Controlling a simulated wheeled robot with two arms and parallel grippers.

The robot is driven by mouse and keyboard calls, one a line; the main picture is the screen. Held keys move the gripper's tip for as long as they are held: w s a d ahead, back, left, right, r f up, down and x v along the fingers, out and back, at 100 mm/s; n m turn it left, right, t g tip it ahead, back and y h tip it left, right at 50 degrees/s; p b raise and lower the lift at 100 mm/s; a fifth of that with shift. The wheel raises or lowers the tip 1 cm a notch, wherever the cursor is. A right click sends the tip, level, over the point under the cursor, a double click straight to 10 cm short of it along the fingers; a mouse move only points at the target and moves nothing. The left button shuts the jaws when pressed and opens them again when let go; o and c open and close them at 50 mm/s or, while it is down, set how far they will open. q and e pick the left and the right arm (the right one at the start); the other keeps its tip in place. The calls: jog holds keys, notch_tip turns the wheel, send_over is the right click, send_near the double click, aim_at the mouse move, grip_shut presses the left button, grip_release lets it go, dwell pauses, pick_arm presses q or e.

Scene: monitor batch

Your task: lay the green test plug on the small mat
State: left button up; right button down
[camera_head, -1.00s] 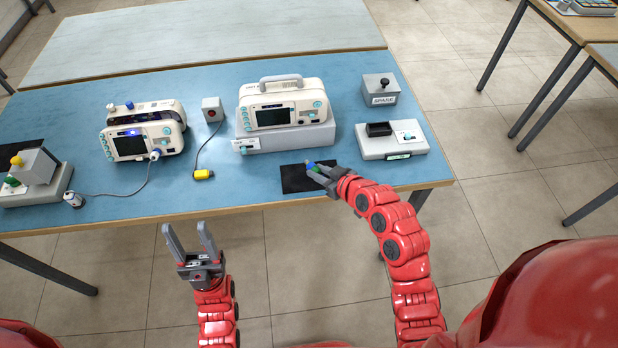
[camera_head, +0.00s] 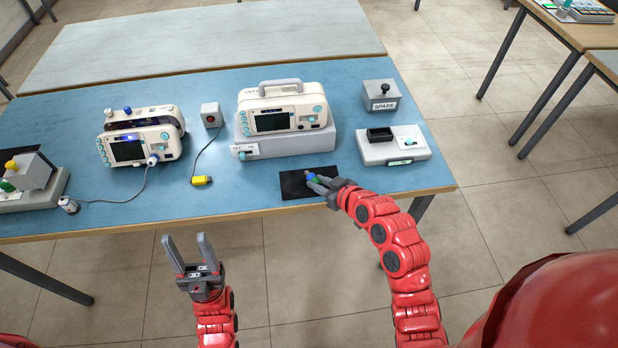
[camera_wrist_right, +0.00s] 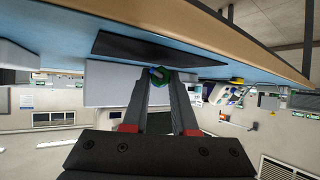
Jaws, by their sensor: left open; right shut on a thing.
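The small black mat (camera_head: 291,188) lies near the front edge of the blue table; in the right wrist view it (camera_wrist_right: 120,44) also shows as a dark sheet. My right gripper (camera_head: 319,183) is over the mat's right part, its fingers shut on the green test plug (camera_head: 315,180). The plug shows green with a blue part; in the wrist view it (camera_wrist_right: 157,78) sits between the fingertips, apart from the mat. In the head view I cannot tell how high it is. My left gripper (camera_head: 186,243) is open and empty, in front of the table edge.
Behind the mat, a white monitor (camera_head: 284,109) stands on a grey box (camera_head: 296,145). A grey unit (camera_head: 373,153) and a SPARE box (camera_head: 381,97) stand at right. Another monitor (camera_head: 131,149), a yellow plug (camera_head: 202,181) on a cable and a holder (camera_head: 35,170) are at left.

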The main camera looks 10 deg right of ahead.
jog(key=shift+f+b, duration=0.5)
jog(key=shift+f, duration=0.15)
jog(key=c, duration=0.6)
grip_release()
jog(key=shift+s+d+r, duration=0.15)
jog(key=shift+s+d, duration=0.05)
jog(key=shift+p+v, duration=2.85)
jog(key=shift+v, duration=5.55)
